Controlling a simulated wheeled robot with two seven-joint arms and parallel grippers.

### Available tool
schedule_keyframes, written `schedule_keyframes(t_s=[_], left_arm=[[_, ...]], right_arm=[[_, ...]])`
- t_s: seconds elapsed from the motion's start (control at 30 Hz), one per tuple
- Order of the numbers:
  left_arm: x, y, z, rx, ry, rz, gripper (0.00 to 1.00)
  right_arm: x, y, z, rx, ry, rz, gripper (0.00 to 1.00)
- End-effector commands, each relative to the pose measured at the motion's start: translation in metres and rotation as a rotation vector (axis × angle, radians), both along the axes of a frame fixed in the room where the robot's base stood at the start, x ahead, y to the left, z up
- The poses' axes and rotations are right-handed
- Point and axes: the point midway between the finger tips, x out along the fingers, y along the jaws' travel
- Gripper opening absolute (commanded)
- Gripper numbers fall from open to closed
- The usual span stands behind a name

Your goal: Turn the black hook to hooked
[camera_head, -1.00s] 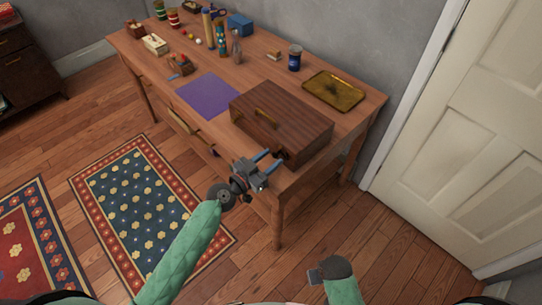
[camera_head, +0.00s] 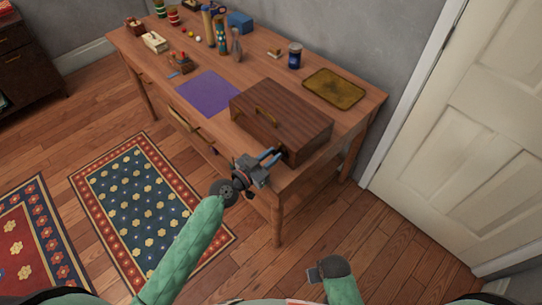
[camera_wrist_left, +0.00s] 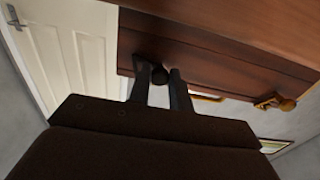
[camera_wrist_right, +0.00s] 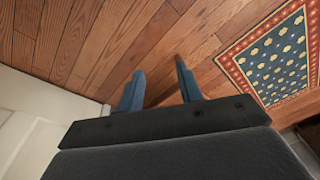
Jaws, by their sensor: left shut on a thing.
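A brown wooden case (camera_head: 300,118) lies near the front right corner of the desk. My left gripper (camera_head: 275,154) is at the case's front face, near its right end. In the left wrist view, its fingers (camera_wrist_left: 159,73) are shut on a small dark rounded piece, the black hook (camera_wrist_left: 158,77), against the case (camera_wrist_left: 215,68). The fingers cover part of the hook, so its turn angle cannot be told. My right gripper (camera_wrist_right: 160,72) is open and empty, low over the floor, away from the desk.
The case has a brass handle (camera_head: 265,115); a brass fitting (camera_wrist_left: 275,102) shows in the left wrist view. A purple mat (camera_head: 208,94), gold tray (camera_head: 335,88) and blue jar (camera_head: 294,57) are on the desk. A white door (camera_head: 455,110) stands right. The floor around my right gripper is clear.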

Motion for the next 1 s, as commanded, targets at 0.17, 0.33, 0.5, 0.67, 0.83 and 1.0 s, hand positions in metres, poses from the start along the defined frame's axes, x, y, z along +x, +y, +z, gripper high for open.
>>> schedule_keyframes(t_s=[0.17,0.33,0.5,0.67,0.83,1.0], left_arm=[[0.000,0.000,-0.002,-0.047,0.047,-0.001,0.00],[0.000,0.000,-0.002,-0.132,0.132,-0.001,0.00],[0.000,0.000,-0.001,-0.243,0.242,-0.001,0.00],[0.000,0.000,0.000,-0.351,0.349,-0.001,0.00],[0.000,0.000,0.001,-0.465,0.463,0.001,0.00],[0.000,-0.001,0.001,-0.573,0.570,0.001,0.00]], right_arm=[[0.000,0.000,0.006,-0.001,0.005,0.001,0.36],[0.004,0.001,0.028,0.003,-0.005,0.002,0.36],[0.005,0.002,0.047,0.006,-0.007,0.001,0.36],[0.002,0.003,0.057,0.008,-0.008,0.000,0.36],[-0.004,0.003,0.060,0.009,0.001,0.000,0.36],[-0.003,0.003,0.057,0.010,-0.002,0.000,0.36]])
